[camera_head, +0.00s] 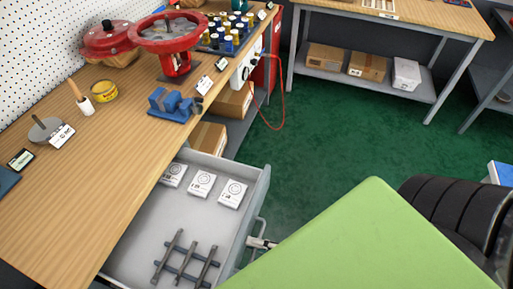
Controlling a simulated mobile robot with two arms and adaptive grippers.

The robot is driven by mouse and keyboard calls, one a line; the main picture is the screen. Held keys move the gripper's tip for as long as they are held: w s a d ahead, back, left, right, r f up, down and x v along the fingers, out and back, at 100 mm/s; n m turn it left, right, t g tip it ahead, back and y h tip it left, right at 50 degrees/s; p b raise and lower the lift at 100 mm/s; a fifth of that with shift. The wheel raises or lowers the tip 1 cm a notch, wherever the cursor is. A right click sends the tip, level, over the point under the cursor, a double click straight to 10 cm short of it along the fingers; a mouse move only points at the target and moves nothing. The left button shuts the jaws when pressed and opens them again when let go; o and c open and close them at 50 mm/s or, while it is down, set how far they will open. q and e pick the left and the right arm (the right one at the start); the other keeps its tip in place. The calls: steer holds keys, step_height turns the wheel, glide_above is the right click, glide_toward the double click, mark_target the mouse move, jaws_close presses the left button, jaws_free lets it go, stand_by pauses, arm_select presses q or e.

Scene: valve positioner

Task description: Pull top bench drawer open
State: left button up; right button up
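The top bench drawer (140,230) is pulled out from under the wooden bench, and its inside shows. It holds several white boxes with printed labels (202,183) and crossed dark metal rods (186,260). Its grey bar handle (257,230) is on the front face, at the right. My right gripper (262,243) is at the handle, with only a small part of it in view. The rest is hidden behind a large green surface, so I cannot tell how its fingers close. My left gripper is not in view.
The wooden bench top (60,205) carries a blue vise (173,104), a red handwheel valve (176,40) and small parts. A red cable (283,95) hangs beside the bench. Green floor (330,140) is clear between the drawer and the far table (400,20).

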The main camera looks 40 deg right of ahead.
steer(key=v, duration=1.2)
